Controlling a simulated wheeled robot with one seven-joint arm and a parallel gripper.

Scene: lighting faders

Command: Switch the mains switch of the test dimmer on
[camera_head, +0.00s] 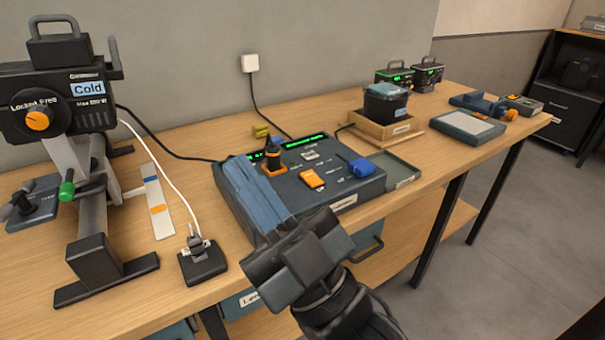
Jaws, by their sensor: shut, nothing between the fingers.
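The test dimmer seems to be the dark grey console (345,192) in the middle of the bench, with green-lit displays along its back edge. Its top carries a black knob-like part on an orange base (272,163), an orange switch-like part (312,179) and a blue part (362,167) at the right. I cannot tell which is the mains switch, or its position. My gripper (240,165) reaches over the console's left part from the front. Its blue-grey fingers are together and empty. They hide part of the console's left side; I cannot tell whether they touch it.
A black lamp (75,105) labelled "Cold" stands on a stand at the left. A small black box (203,262) with a white cable sits left of the console. A green-grey tray (397,172) and a wooden box with a dark tub (384,103) are at the right.

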